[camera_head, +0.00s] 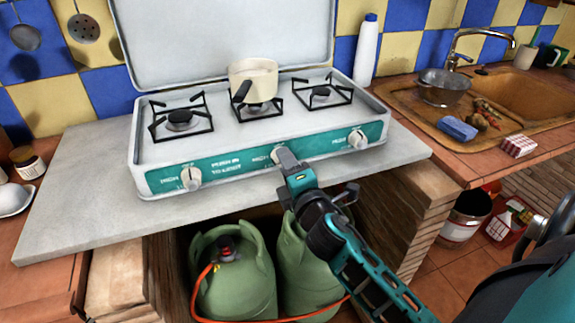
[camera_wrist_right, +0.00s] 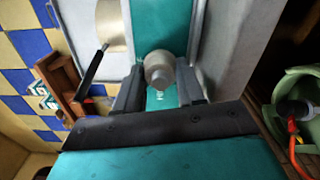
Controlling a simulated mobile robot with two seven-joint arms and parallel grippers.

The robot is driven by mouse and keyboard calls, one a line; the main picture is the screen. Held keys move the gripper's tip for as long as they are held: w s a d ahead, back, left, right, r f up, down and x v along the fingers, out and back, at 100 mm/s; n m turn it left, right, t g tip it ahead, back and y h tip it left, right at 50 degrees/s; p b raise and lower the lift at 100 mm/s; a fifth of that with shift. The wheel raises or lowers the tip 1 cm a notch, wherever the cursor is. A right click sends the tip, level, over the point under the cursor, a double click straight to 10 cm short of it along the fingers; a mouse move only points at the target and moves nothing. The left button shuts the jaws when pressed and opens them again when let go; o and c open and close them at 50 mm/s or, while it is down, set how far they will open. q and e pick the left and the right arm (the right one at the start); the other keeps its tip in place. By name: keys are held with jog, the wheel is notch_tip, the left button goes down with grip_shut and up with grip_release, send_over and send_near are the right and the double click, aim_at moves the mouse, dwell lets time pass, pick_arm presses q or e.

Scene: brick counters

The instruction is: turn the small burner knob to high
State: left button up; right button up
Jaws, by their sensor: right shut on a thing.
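The white stove (camera_head: 205,148) has a teal front panel with three light knobs: a left knob (camera_head: 190,178), a middle knob and a right knob (camera_head: 357,138). My right gripper (camera_head: 284,158) reaches up from the lower right to the panel and mostly hides the middle knob in the head view. In the right wrist view, the middle knob (camera_wrist_right: 158,68) sits between the two fingers of my right gripper (camera_wrist_right: 160,88), which is shut on it. My left gripper is out of view.
A cream pot (camera_head: 254,78) with a dark handle stands on the middle burner. Green gas cylinders (camera_head: 235,278) with an orange hose are below the counter. A sink (camera_head: 528,85), a metal bowl (camera_head: 442,86) and a blue sponge (camera_head: 457,128) are at right. A white bottle (camera_head: 367,52) stands behind the stove.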

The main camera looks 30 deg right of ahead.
jog(key=shift+m, duration=1.1)
jog(key=o, duration=1)
jog(key=shift+o, duration=0.2)
